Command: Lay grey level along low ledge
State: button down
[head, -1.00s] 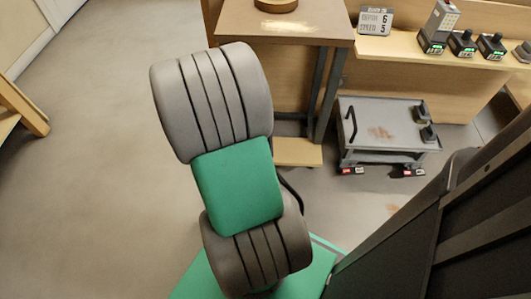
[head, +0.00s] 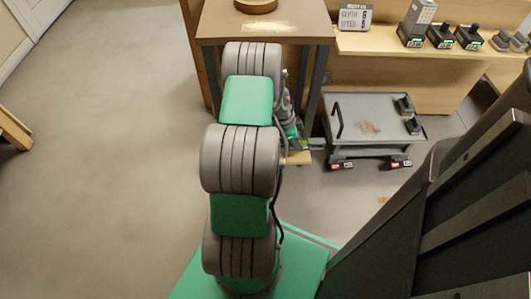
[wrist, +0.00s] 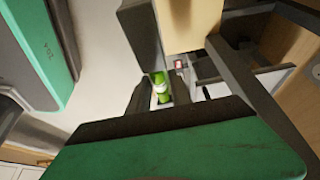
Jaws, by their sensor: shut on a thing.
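The level's far end and full length are partly hidden. In the head view my gripper (head: 299,141) is small, beyond my arm, beside the right front leg of the brown table. The low ledge (head: 299,158) is a pale wood board under that table, mostly hidden by my arm. I cannot tell whether the level touches it.
A grey cart (head: 370,117) with dark items stands right of the table. A wooden bench (head: 390,46) behind holds a sign (head: 354,17) and several devices. The table top (head: 300,28) bears a round wooden piece. Open floor (head: 110,130) lies to the left.

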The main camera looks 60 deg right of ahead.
jog(key=w+f+b, duration=0.1)
jog(key=w+f, duration=0.2)
jog(key=w, duration=0.1)
jog(key=w+f+b, duration=0.2)
jog(key=w+f, duration=0.1)
jog(key=w, duration=0.1)
jog(key=w+f+b, duration=0.2)
jog(key=w+f, duration=0.1)
jog(key=w, duration=0.2)
jog(key=shift+w+d+f, duration=0.1)
jog(key=shift+d+f, duration=0.05)
jog(key=shift+d, duration=0.1)
jog(key=shift+w+f+b, duration=0.15)
jog(key=shift+f+b, duration=0.55)
jog(key=shift+f, duration=0.3)
jog(key=shift+w+f+b, duration=0.15)
jog(key=shift+f+b, duration=0.55)
jog(key=shift+f, duration=0.3)
jog(key=c, duration=1.2)
grip_release()
jog(key=shift+o, duration=0.2)
jog(key=shift+r, duration=0.1)
